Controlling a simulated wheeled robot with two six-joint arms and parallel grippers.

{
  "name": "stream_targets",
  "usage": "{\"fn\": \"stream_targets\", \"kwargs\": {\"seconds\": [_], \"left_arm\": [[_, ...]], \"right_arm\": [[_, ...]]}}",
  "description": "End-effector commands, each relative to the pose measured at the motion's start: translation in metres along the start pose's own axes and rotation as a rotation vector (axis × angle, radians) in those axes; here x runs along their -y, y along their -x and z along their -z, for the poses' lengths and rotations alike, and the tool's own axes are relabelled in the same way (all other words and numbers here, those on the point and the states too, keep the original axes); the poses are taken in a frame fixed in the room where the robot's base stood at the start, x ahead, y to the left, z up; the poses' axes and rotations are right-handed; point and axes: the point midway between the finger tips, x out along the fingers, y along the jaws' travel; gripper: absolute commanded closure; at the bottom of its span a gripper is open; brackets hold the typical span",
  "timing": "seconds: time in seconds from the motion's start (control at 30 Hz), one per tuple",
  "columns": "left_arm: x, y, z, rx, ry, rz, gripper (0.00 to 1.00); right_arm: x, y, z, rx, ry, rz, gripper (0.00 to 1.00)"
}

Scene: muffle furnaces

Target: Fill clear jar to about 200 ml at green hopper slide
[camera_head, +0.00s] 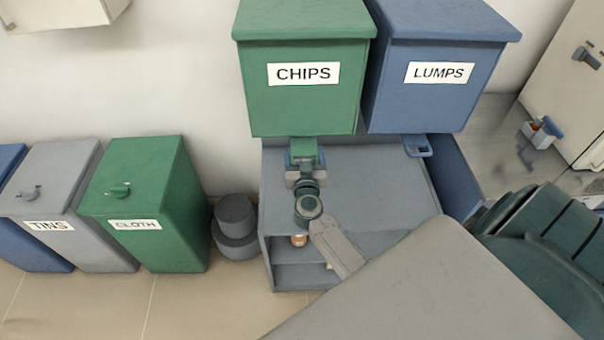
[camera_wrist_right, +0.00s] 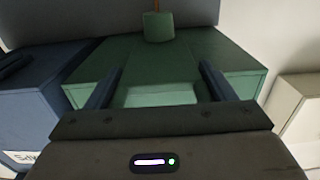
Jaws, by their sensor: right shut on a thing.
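The green hopper (camera_head: 304,85) labelled CHIPS stands over a grey cabinet in the head view. Its green slide (camera_head: 307,151) sticks out below the front. My right gripper (camera_head: 305,161) is at this slide, its jaws shut on it with the fingers on either side. In the right wrist view, my right gripper's two blue fingers (camera_wrist_right: 160,90) stand apart with a pale green surface (camera_wrist_right: 160,96) between them. The arm and wrist hide much of the slide and the space below it. I cannot make out the clear jar in either view. My left gripper is not in view.
The blue hopper (camera_head: 437,75) labelled LUMPS stands to the right, with its blue slide (camera_head: 417,146) below. The grey cabinet top (camera_head: 385,180) is bare around my arm. Green CLOTH (camera_head: 150,195) and grey TINS (camera_head: 60,190) bins stand left. A furnace (camera_head: 570,80) is far right.

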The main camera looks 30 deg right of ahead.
Motion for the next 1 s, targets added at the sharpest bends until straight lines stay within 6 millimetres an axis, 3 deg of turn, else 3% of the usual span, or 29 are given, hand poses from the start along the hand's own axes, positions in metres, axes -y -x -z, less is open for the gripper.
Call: {"fn": "stream_targets", "kwargs": {"seconds": [0.17,0.6,0.87,0.9,1.0], "left_arm": [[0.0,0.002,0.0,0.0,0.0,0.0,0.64],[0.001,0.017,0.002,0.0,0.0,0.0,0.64],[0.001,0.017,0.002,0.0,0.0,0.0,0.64],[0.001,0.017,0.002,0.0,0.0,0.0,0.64],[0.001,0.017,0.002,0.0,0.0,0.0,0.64]], "right_arm": [[0.0,-0.002,0.001,0.0,0.0,0.0,0.49],[0.0,-0.032,0.001,-0.001,0.001,0.0,0.49],[0.0,-0.034,0.001,-0.002,0.0,0.0,0.49],[0.0,-0.034,0.001,-0.002,0.0,0.0,0.2],[0.0,-0.034,0.001,-0.002,0.0,0.0,0.0]]}}
